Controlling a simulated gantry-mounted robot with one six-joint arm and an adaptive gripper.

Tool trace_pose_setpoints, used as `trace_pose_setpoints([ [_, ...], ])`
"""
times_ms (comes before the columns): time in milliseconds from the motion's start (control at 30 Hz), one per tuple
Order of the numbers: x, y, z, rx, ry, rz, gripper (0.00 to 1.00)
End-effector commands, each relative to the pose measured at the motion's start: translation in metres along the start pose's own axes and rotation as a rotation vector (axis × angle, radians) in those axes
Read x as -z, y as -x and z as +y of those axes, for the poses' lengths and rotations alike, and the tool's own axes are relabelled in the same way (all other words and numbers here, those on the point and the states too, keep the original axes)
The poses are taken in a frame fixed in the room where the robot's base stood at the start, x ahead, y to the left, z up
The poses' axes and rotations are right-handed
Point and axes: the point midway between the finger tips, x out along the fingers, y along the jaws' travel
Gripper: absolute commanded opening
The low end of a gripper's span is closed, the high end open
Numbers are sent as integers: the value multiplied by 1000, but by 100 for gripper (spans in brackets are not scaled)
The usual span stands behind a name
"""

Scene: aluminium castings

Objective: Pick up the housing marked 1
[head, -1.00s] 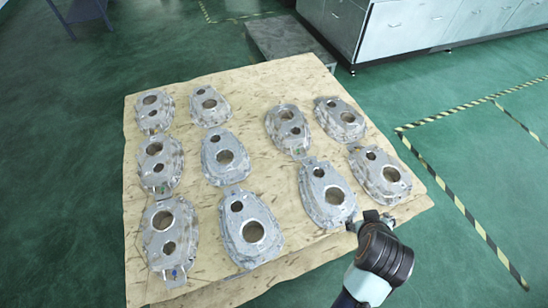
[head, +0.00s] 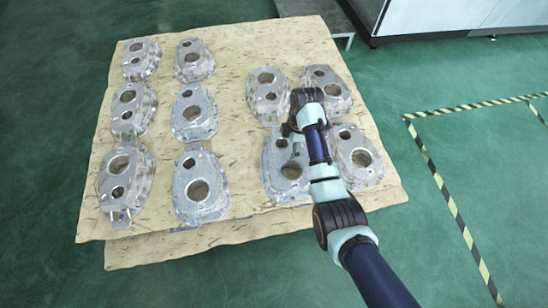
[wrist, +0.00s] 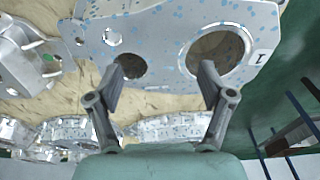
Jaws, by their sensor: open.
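A silver, blue-speckled housing fills the upper part of the wrist view, with a dark mark like a 1 beside its large round hole; this is the housing marked 1 (wrist: 160,38). In the head view it appears to be the front housing (head: 273,184) under my gripper, partly hidden by my arm. My gripper (wrist: 161,68) is open and empty. Its left fingertip overlaps the smaller dark hole and its right fingertip overlaps the large hole's edge. I cannot tell whether the fingertips touch the metal.
Another housing (head: 357,158) lies close to the right, and one (head: 267,96) lies just behind. More castings stand in two columns on the left, including a near one (head: 201,188). All rest on a speckled tan sheet (head: 243,180); an open strip separates the left and right groups.

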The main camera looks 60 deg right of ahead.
Motion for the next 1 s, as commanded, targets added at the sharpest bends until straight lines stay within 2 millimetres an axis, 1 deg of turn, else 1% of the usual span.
trace_pose_setpoints([
  [133, -1, -3, 0, 4, 3, 1, 80],
  [300, -1, -26, -1, 3, 3, 1, 80],
  [467, 0, -30, -1, 2, 2, 0, 80],
  [567, 0, -43, -4, 3, 2, 0, 80],
  [700, 1, -70, -8, 2, 3, 0, 80],
  [767, 1, -78, -8, 3, 3, 0, 80],
  [833, 2, -80, -7, 1, 3, 0, 80],
  [1000, 2, -78, -7, 1, 2, 0, 80],
])
